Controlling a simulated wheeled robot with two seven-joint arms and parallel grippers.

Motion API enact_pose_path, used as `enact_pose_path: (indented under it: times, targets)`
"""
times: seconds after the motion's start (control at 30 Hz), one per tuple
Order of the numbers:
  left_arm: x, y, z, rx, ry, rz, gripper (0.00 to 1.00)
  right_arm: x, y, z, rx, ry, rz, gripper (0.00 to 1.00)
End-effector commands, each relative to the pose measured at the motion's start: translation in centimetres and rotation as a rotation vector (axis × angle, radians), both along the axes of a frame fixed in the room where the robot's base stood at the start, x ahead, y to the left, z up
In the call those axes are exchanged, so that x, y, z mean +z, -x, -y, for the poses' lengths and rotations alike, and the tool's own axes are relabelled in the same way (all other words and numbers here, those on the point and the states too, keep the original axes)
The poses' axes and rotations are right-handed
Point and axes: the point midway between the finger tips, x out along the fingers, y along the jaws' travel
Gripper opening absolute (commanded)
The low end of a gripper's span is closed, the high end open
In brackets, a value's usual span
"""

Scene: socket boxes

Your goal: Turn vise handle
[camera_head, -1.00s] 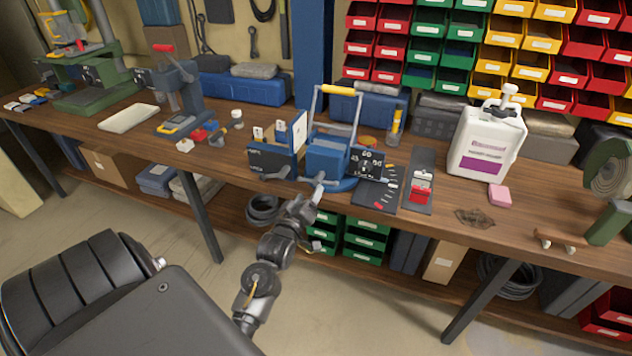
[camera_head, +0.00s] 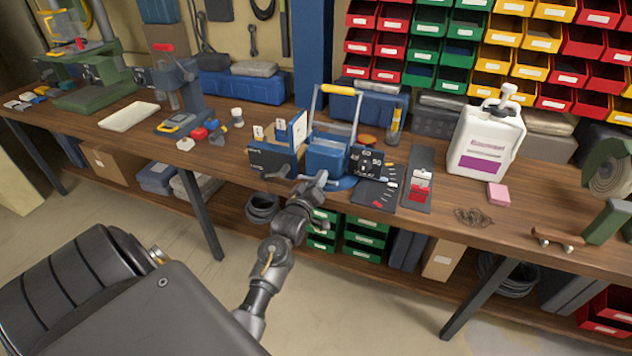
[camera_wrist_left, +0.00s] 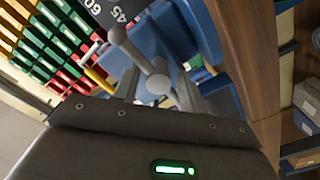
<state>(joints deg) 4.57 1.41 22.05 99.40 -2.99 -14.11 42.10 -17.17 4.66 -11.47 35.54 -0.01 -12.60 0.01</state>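The blue vise (camera_head: 326,158) stands at the front edge of the bench, beside a dark box with a white panel. Its grey handle (camera_head: 320,180) sticks out at the front. In the left wrist view the handle (camera_wrist_left: 133,52) is a bar with a round ball end, running to a round hub (camera_wrist_left: 158,84). My left gripper (camera_head: 308,187) is right at the handle. In the wrist view its fingers stand apart, with the hub showing between them; whether they touch the handle I cannot tell. My right gripper is not in view.
A white jug (camera_head: 487,145) and a pink block (camera_head: 498,194) are farther right. The wooden bench edge (camera_wrist_left: 245,60) is close to the gripper.

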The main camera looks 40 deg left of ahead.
Motion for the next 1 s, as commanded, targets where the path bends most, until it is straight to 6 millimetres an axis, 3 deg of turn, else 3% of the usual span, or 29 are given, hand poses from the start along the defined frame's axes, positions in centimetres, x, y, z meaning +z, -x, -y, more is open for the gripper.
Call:
enact_pose_path:
  times: [0.03,0.27,0.5,0.83,0.87,1.0]
  targets:
    - [0.0,0.0,0.0,0.001,0.000,-0.001,0.33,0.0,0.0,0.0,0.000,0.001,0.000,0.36]
    - [-0.1,0.1,-0.1,0.002,0.001,-0.002,0.03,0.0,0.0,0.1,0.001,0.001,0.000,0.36]
    - [0.3,0.0,-0.1,0.003,-0.099,-0.040,0.02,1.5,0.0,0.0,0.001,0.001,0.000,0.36]
    - [-0.1,0.1,-0.2,0.005,-0.133,-0.048,0.02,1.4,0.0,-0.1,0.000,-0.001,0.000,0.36]
    - [-0.1,0.1,-0.2,0.006,-0.132,-0.049,0.28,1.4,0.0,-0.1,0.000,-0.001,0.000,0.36]
    - [0.0,0.1,-0.2,0.004,-0.133,-0.048,0.47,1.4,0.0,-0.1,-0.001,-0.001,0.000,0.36]
